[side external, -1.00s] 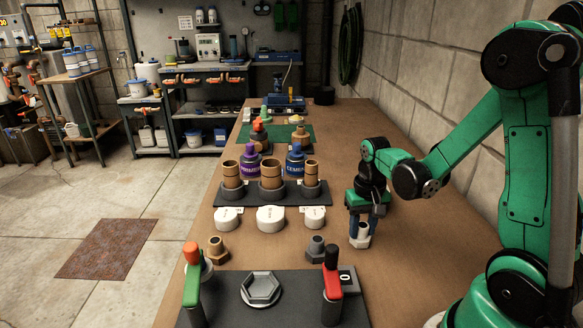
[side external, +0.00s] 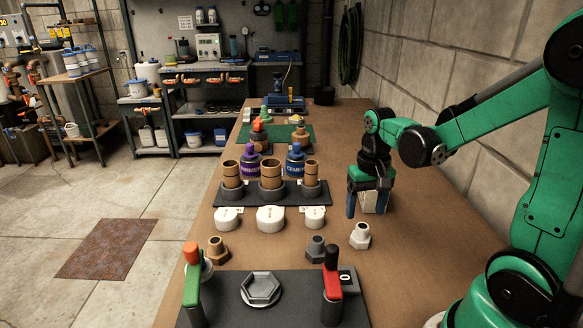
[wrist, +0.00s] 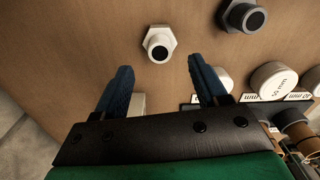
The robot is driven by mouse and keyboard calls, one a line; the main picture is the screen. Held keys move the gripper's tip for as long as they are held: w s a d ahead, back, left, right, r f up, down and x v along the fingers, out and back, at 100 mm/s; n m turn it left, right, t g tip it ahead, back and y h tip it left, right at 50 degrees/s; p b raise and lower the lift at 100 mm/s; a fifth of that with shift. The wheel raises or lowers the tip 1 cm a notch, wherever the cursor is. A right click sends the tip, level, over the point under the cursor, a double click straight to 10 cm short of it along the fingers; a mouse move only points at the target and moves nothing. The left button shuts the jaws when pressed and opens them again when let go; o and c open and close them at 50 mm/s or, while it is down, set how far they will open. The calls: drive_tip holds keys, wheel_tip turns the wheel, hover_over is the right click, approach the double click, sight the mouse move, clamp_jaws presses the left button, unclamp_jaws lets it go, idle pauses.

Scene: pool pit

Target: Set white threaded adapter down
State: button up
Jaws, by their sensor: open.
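The white threaded adapter (side external: 360,236) stands upright on the brown workbench, to the right of a grey threaded adapter (side external: 316,248). It also shows in the wrist view (wrist: 159,45), beyond my fingertips and apart from them, with the grey one (wrist: 243,17) to its right. My gripper (side external: 367,214) is open and empty, behind the white adapter as seen in the side view. Its blue fingers (wrist: 164,76) are spread wide in the wrist view. A pale block-like thing shows partly between and behind the fingers; I cannot tell what it is.
White caps (side external: 271,218) lie left of my gripper, before a dark stand (side external: 288,197) with brown pipe pieces. A dark plate (side external: 240,305) with red and green handles is in front. Bench right of the adapter is clear.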

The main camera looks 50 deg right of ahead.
sight(362, 226)
wheel_tip(362, 226, up, 7)
drive_tip(key=w+a+n+t, duration=0.1)
drive_tip(key=a+n+t, duration=0.6)
drive_tip(key=a, duration=0.5)
drive_tip(key=shift+f, duration=0.15)
